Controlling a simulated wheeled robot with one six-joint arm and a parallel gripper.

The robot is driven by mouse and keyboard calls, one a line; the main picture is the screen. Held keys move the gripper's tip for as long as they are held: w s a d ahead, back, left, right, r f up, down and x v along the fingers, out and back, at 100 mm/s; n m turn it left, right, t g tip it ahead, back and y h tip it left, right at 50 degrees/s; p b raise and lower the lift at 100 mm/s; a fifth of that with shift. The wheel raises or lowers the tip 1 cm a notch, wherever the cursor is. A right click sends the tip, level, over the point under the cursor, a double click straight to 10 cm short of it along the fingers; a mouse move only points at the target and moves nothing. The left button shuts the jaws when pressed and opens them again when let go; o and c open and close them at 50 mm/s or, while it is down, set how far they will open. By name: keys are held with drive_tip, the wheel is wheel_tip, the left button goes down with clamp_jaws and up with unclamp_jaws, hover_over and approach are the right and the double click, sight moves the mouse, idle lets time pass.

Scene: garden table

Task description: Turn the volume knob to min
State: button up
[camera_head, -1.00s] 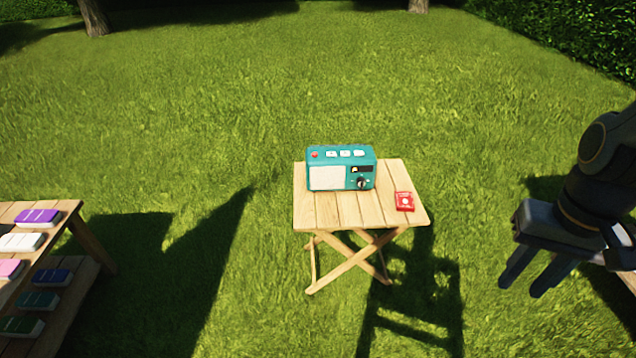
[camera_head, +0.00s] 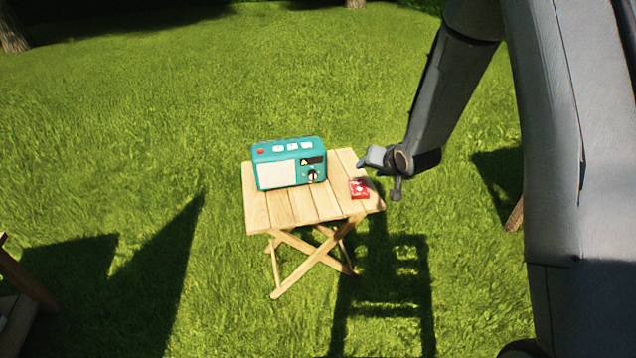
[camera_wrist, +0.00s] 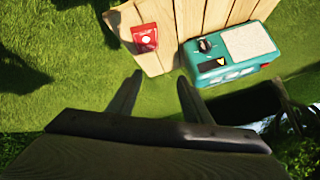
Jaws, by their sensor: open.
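A teal radio (camera_head: 290,163) stands upright on a small folding wooden table (camera_head: 297,207). Its dark volume knob (camera_head: 313,175) is on the right of the front face, below a small dark display. In the wrist view the radio (camera_wrist: 230,68) appears upside down at the upper right, with the knob (camera_wrist: 205,45) facing up the picture. My gripper (camera_head: 365,158) is by the table's right edge, to the right of the radio. In the wrist view my gripper (camera_wrist: 160,78) has its two fingers spread with nothing between them, apart from the radio. The knob's exact pointer angle is too small to tell.
A red packet (camera_head: 359,189) lies on the table's right side, close to my gripper; it also shows in the wrist view (camera_wrist: 145,38). The tabletop in front of the radio is bare. Grass surrounds the table. Part of a wooden shelf (camera_head: 25,280) shows at the far left.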

drive_tip(key=w+a+f+t+y+b, duration=0.1)
drive_tip(key=w+a+f+y, duration=0.25)
drive_tip(key=a+f, duration=0.2)
drive_tip(key=m+t+y+b, duration=0.1)
drive_tip(key=t+y+b, duration=0.1)
drive_tip(key=y, duration=0.2)
approach(315, 176)
drive_tip(key=shift+w+a+f, duration=0.15)
drive_tip(key=shift+w+f, duration=0.1)
drive_tip(key=shift+w, duration=0.3)
drive_tip(key=shift+w+a+f, duration=0.1)
drive_tip(key=shift+a, duration=0.1)
drive_tip(key=x, duration=0.7)
drive_tip(key=shift+w+f, duration=0.1)
drive_tip(key=shift+c, duration=0.4)
drive_tip(key=c, duration=1)
drive_tip(key=shift+o, duration=0.2)
drive_tip(key=shift+g, duration=0.3)
